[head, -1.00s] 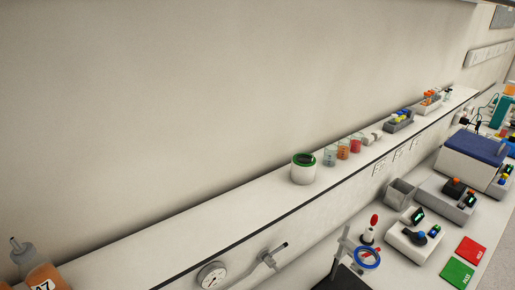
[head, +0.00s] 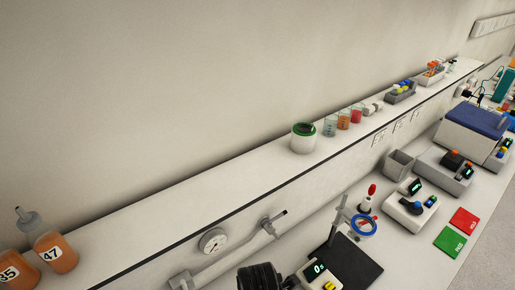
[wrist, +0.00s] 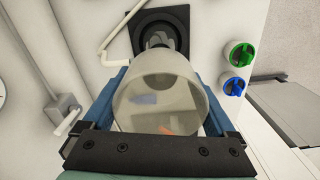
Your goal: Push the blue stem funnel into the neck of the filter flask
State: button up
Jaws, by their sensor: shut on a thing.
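In the wrist view my gripper (wrist: 172,124) is shut on a pale, translucent, cup-shaped body (wrist: 160,88) with a wide round mouth, held between its blue-sided fingers. I take this for the funnel, but its stem is hidden. A bluish patch and a small orange patch show through or inside it. Beyond the cup is a black square piece (wrist: 178,18) with a round grey shape on it, partly covered by the cup. I cannot make out the filter flask for certain in either view.
A wall gauge (head: 213,241) and pipe (head: 230,258) run below the long shelf (head: 190,208). Orange bottles (head: 56,252) stand at its left. On the bench are a display device (head: 321,275), a black-based stand (head: 350,262) and a stirrer (head: 410,211). Green (wrist: 243,54) and blue (wrist: 235,85) knobs sit right of the cup.

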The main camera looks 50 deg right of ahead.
jog(key=shift+f+b, duration=0.6)
jog(key=shift+f, duration=0.4)
jog(key=o, duration=1.1)
